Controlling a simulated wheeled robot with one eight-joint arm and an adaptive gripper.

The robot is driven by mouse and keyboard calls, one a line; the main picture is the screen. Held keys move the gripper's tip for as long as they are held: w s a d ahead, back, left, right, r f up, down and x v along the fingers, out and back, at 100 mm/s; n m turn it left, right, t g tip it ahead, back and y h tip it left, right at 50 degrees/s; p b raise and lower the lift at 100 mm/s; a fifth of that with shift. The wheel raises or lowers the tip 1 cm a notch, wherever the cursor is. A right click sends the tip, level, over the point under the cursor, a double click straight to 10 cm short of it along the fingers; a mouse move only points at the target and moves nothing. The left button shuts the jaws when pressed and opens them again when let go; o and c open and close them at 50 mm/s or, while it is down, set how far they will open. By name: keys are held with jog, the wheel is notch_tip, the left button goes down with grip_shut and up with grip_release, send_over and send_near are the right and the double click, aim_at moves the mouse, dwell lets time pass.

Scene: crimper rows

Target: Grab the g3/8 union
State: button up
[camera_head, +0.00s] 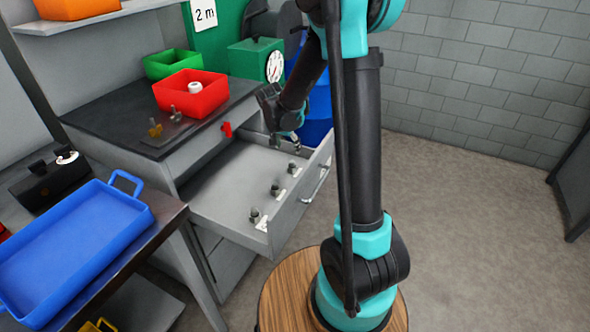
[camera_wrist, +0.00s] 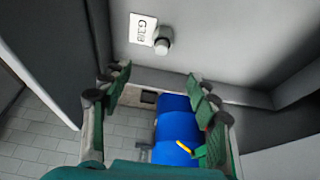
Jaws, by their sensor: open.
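The G3/8 union (camera_wrist: 163,42) is a small grey fitting standing beside a white card marked G3/8 (camera_wrist: 143,29) on the drawer floor. My gripper (camera_wrist: 159,82) is open and empty in the wrist view. The union lies beyond the fingertips, near the middle of the gap between them, apart from both. In the head view my gripper (camera_head: 286,134) hangs over the far end of the open grey drawer (camera_head: 222,197). Several fittings stand there in a row with white labels, too small to read.
Nearer fittings (camera_head: 254,215) stand along the drawer's front side. A red bin (camera_head: 190,97) and a green bin (camera_head: 172,63) sit on the dark worktop. A blue tray (camera_head: 75,245) is at left. A blue barrel (camera_wrist: 176,130) stands beyond the drawer.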

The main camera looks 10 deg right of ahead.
aim_at(292, 162)
jog(key=x, duration=0.6)
jog(key=shift+f, duration=0.35)
jog(key=shift+a+x, duration=0.2)
jog(key=shift+x, duration=2.5)
jog(key=shift+s+f, duration=0.15)
jog(key=shift+c, duration=0.4)
jog(key=c, duration=1.3)
